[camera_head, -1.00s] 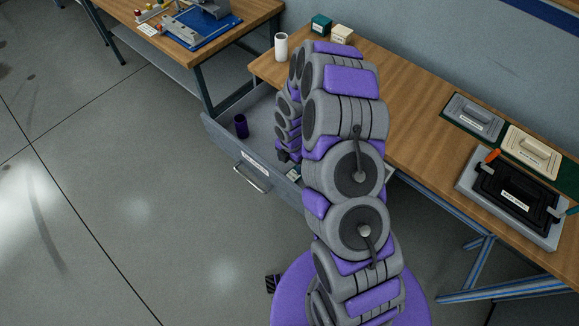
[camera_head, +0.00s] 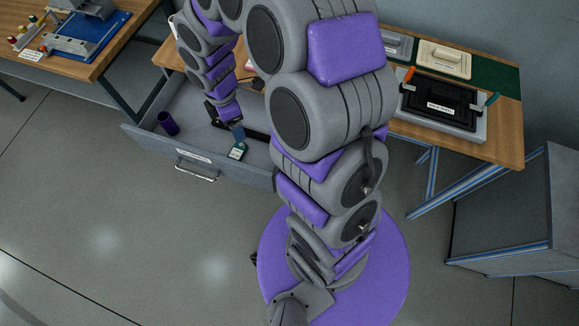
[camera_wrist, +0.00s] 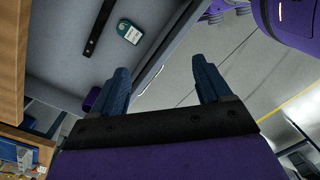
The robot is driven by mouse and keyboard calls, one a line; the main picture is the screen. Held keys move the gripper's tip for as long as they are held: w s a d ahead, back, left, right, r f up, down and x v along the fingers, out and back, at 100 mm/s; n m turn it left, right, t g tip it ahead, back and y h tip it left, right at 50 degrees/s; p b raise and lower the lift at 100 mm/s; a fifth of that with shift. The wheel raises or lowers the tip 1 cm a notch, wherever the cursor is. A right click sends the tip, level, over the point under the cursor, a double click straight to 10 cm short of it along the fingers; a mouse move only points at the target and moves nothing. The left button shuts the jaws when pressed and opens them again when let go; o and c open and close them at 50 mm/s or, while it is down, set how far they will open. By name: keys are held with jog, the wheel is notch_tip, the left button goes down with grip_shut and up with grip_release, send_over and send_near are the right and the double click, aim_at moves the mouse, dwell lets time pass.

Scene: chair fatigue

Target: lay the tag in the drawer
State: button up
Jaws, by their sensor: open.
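The tag (camera_head: 237,150), small with a teal body and a pale label, lies flat on the floor of the open grey drawer (camera_head: 150,140), near its front wall. In the wrist view the tag (camera_wrist: 129,32) shows whole, close to the drawer's front wall (camera_wrist: 160,60). My gripper (camera_head: 236,132) is over the drawer, close to the tag in the head view. In the wrist view its blue fingers (camera_wrist: 163,84) are spread with nothing between them, and the tag lies beyond them, apart from the fingers.
A purple cup (camera_head: 168,124) stands in the drawer's left part. A dark strip (camera_wrist: 97,28) lies on the drawer floor beside the tag. The workbench (camera_head: 500,135) carries a black case (camera_head: 440,100). A grey cabinet (camera_head: 510,210) stands at right. The floor before the drawer is clear.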

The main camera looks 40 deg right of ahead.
jog(key=s+r+m, duration=0.7)
jog(key=s+m, duration=0.1)
jog(key=s, duration=0.4)
jog(key=s+r+m+g, duration=0.1)
jog(key=s+r+m, duration=0.6)
jog(key=s, duration=0.6)
jog(key=shift+s+d+r+m+b, duration=0.15)
jog(key=shift+s+r+m+b, duration=0.15)
jog(key=shift+m, duration=0.4)
jog(key=shift+d, duration=0.15)
